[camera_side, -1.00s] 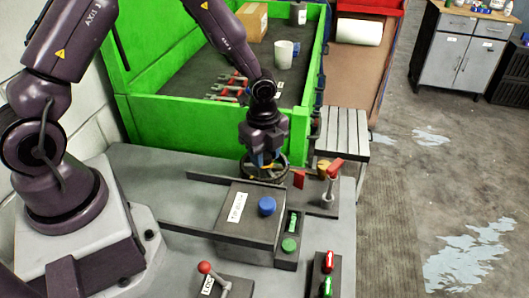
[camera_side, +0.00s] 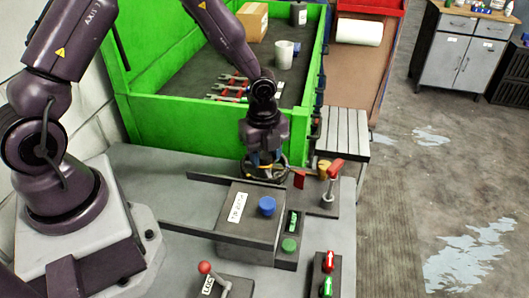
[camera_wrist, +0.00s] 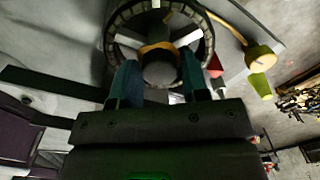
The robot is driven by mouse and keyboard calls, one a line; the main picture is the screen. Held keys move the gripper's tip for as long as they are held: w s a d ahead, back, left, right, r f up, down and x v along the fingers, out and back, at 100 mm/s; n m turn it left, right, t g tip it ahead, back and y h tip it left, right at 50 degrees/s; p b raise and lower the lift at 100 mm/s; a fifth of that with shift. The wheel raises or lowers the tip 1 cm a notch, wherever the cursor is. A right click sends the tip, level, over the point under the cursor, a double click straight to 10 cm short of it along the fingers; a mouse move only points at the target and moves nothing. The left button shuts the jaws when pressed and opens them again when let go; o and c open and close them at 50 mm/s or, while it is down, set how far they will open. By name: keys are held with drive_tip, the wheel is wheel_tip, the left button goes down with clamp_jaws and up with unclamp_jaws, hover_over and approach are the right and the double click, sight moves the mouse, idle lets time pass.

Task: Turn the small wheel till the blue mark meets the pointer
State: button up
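The small wheel (camera_wrist: 112,38) is a dark ribbed ring with pale spokes and a grey domed hub (camera_wrist: 160,70) with a yellow band. In the side view the wheel (camera_side: 284,172) is mostly hidden under my gripper. My gripper (camera_wrist: 160,82) points down over it, with its two teal fingers on either side of the hub. The fingers are apart; I cannot tell whether they press on the hub. It also shows in the side view (camera_side: 264,172). A red flag-like piece (camera_side: 299,179), possibly the pointer, stands right of the wheel. I cannot make out the blue mark.
A dark box with a blue knob (camera_side: 267,206) stands in front of the wheel. A red-handled lever (camera_side: 335,170) is to the right, and a red-ball lever (camera_side: 205,268) is nearer the front. A green-walled bin (camera_side: 200,122) stands close behind my gripper.

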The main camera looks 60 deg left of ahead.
sight(263, 156)
drive_tip(key=shift+o, duration=1.3)
wheel_tip(263, 156, up, 13)
drive_tip(key=shift+s, duration=0.15)
drive_tip(key=s+r+n+t, duration=0.5)
drive_tip(key=s+r+n, duration=0.9)
drive_tip(key=s+n, duration=0.4)
drive_tip(key=shift+n, duration=0.7)
